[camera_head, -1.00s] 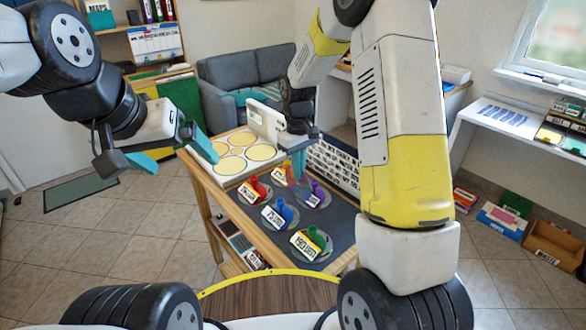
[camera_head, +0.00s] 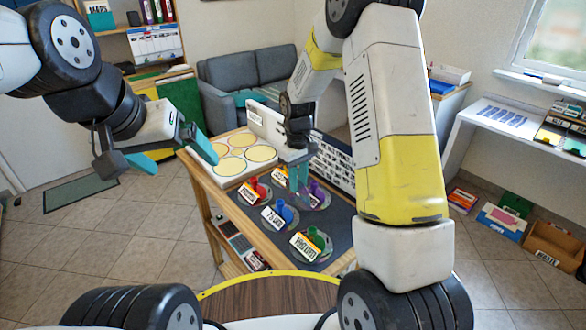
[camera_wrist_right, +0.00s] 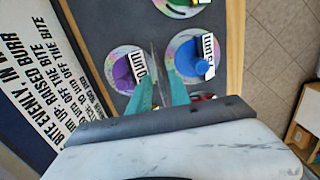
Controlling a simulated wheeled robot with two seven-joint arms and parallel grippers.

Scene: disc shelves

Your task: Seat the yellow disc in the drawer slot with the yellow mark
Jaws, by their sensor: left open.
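The yellow disc (camera_head: 279,173) is mostly hidden behind my right gripper in the head view; only a bit of its orange-yellow knob and label shows. It cannot be made out in the right wrist view. The white drawer (camera_head: 232,166) has several round slots with yellowish rims; I cannot tell which bears the yellow mark. My right gripper (camera_head: 298,183) points down over the dark mat among the discs. My left gripper (camera_head: 172,148) is open and empty, left of the drawer.
The purple disc (camera_wrist_right: 122,72) and blue disc (camera_wrist_right: 195,60) lie close to my right fingers. The red disc (camera_head: 253,190) and green disc (camera_head: 314,240) also lie on the dark mat (camera_head: 340,215). A printed sign board (camera_head: 333,160) stands along the table's far right edge.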

